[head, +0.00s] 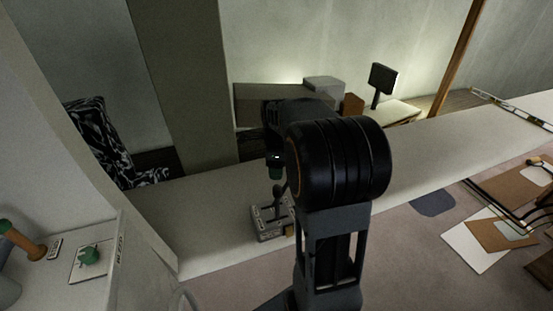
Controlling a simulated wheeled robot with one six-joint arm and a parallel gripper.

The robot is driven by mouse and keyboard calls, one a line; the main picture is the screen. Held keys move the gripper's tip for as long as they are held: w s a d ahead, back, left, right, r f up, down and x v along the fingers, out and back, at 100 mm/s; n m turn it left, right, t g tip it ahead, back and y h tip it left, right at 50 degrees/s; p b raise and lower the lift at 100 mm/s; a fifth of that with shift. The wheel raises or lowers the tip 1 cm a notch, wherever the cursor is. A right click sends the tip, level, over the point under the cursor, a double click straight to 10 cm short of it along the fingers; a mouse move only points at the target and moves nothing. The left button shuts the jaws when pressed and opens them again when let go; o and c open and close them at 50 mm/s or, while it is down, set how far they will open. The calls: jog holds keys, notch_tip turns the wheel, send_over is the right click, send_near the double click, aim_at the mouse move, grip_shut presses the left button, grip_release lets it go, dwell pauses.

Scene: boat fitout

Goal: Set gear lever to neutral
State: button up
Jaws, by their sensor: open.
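The gear lever (278,206) is a thin dark lever rising from a light grey slotted base (266,226) on the pale ledge. It stands roughly upright, leaning slightly; its exact slot position is too small to tell. My gripper (274,163) is just above the top of the lever, largely hidden behind my dark arm. A small dark green piece shows at its lower end; I cannot tell whether it belongs to the gripper or the lever, or whether they touch. My gripper is open. My arm hides the right side of the base.
At lower left, a white counter holds a green-knobbed panel (90,256) and an orange-brown handled item (22,239). Flat sheets (475,240) lie on the floor at right. A level (510,108) rests at far right.

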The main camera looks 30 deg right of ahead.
jog(key=shift+r, duration=1.75)
